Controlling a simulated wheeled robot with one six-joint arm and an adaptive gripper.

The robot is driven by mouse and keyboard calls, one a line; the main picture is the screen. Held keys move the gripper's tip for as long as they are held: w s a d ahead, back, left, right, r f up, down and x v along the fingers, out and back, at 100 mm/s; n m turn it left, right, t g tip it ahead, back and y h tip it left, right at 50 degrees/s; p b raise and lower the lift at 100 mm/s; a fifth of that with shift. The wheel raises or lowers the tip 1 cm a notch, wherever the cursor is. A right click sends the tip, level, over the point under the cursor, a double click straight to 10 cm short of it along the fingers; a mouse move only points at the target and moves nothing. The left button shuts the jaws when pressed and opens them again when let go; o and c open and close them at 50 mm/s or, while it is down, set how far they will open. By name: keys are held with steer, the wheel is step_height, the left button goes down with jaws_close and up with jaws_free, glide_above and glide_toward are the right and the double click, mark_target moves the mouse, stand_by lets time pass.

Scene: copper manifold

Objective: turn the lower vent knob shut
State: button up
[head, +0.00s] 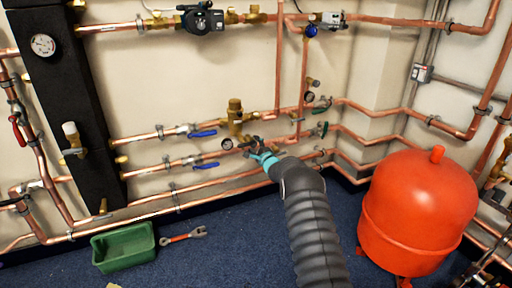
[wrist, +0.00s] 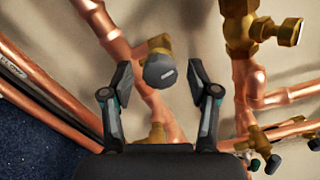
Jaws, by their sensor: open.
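In the wrist view a dark grey round knob (wrist: 159,71) sits on a brass valve body (wrist: 159,43) joined to a copper pipe. I take it for the lower vent knob; no label confirms it. My gripper (wrist: 158,82) is open, with one dark finger pad on each side of the knob. Gaps show between the pads and the knob, so neither visibly touches it. In the head view my gripper (head: 261,156) is at the wall pipework, just below a brass fitting (head: 235,112) and right of a small gauge (head: 227,144). The knob cannot be made out there.
Copper pipes (wrist: 92,12) run close around my gripper. A brass fitting (wrist: 272,30) stands to the right in the wrist view. Blue lever handles (head: 203,134) are left of my gripper. A red tank (head: 415,205) stands right; a green bin (head: 123,247) and a wrench (head: 185,235) lie on the floor.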

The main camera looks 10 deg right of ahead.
steer(key=v, duration=1.2)
stand_by(0.3)
